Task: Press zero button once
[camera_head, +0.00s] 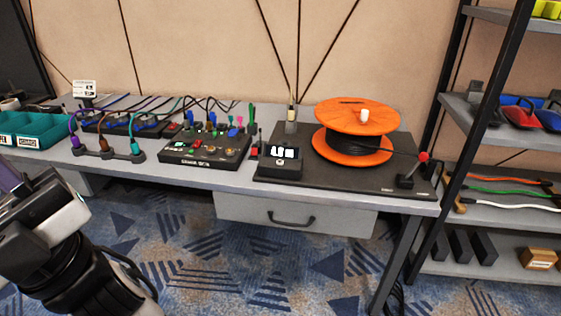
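A small dark box with a lit white display (284,152) stands on the black board at the front left of the orange cable reel (355,115). Small marks show below the display, but they are too small to tell which is the zero button. My arm shows at the lower left, in front of the desk and well apart from the display box. My gripper's fingers do not show in the frame.
A black panel with several coloured plugs and knobs (207,146) stands left of the display box. A red-knobbed lever (423,157) rises at the board's right front corner. A teal bin (35,130) stands at the left, and a shelf rack (490,150) at the right.

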